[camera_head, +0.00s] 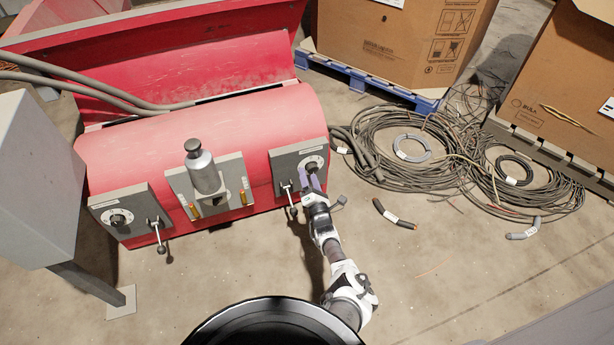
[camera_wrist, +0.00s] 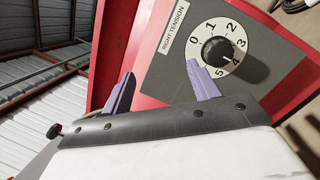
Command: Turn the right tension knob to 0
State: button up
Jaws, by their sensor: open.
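The right tension knob (camera_wrist: 217,51) is a black round knob on a white dial numbered 0 to 5, beside a "RIGHT TENSION" label (camera_wrist: 172,33) on a grey panel (camera_wrist: 265,20). I cannot tell which number it points to. It also shows in the head view (camera_head: 311,164), at the machine's right end. My gripper (camera_wrist: 161,70) has two purple fingers spread apart with nothing between them. In the wrist view the knob lies beyond the right finger's tip, not between the fingers. In the head view my gripper (camera_head: 307,182) is close to the panel, just below the knob.
A lever (camera_head: 289,197) hangs just left of my gripper. The red machine (camera_head: 200,125) carries a left dial (camera_head: 117,218), another lever (camera_head: 157,235) and a grey cylinder (camera_head: 202,168). Cable coils (camera_head: 400,150) and cable scraps lie on the floor to the right, near cardboard boxes (camera_head: 400,40).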

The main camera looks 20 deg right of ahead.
jog(key=s+d+f+n+g+y, duration=0.1)
jog(key=s+d+f+n+g, duration=0.15)
jog(key=s+d+f, duration=0.35)
jog(key=b, duration=1.1)
send_near(313, 171)
jog(key=shift+n+t+y, duration=0.25)
jog(key=shift+y, duration=0.05)
jog(key=w, duration=0.4)
jog(key=w+f, duration=0.1)
jog(key=w, duration=0.2)
jog(key=shift+w, duration=0.1)
jog(key=shift+w+r+b, duration=0.25)
jog(key=shift+w+b, duration=0.1)
jog(key=shift+w, duration=0.35)
jog(key=c, duration=1)
jog(key=shift+o, duration=0.2)
